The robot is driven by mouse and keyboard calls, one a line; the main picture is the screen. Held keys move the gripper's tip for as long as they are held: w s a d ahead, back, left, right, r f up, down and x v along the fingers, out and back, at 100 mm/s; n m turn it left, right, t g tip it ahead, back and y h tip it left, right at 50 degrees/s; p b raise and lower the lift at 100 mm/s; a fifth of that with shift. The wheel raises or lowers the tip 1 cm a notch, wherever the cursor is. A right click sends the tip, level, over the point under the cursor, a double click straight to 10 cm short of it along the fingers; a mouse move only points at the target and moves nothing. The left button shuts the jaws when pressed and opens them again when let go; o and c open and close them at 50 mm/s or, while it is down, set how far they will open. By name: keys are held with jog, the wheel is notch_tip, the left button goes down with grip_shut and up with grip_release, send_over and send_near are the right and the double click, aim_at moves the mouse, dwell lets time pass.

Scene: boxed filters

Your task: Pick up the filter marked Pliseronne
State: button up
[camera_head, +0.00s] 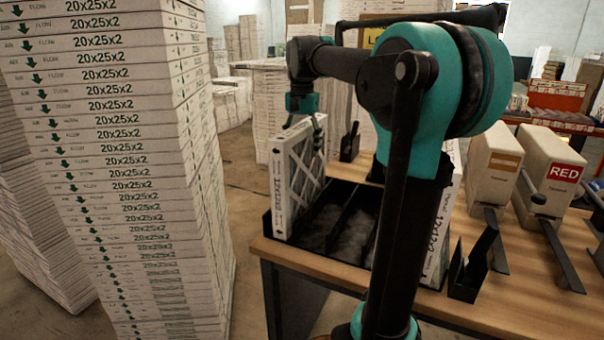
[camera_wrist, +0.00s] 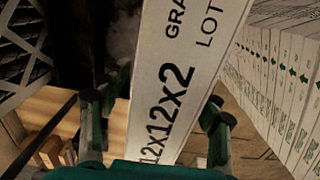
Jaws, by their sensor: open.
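A white-framed filter (camera_head: 281,193) stands upright in the left end of a black slotted rack (camera_head: 300,240), with its lattice face to the right. My gripper (camera_head: 303,122) is at its top edge, one finger on each side. In the wrist view my gripper (camera_wrist: 152,107) is open, and the white edge of a filter (camera_wrist: 178,75) marked "12x12x2" lies between its fingers. I cannot tell if the fingers touch it. Another filter (camera_head: 438,240) stands at the rack's right end, partly hidden by my arm. The name Pliseronne is not legible on any filter.
A tall stack of boxes (camera_head: 110,150) marked 20x25x2 stands close on the left. The rack's middle slots look empty.

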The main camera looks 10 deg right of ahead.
jog(key=shift+f, duration=0.7)
jog(key=shift+c, duration=0.5)
grip_shut()
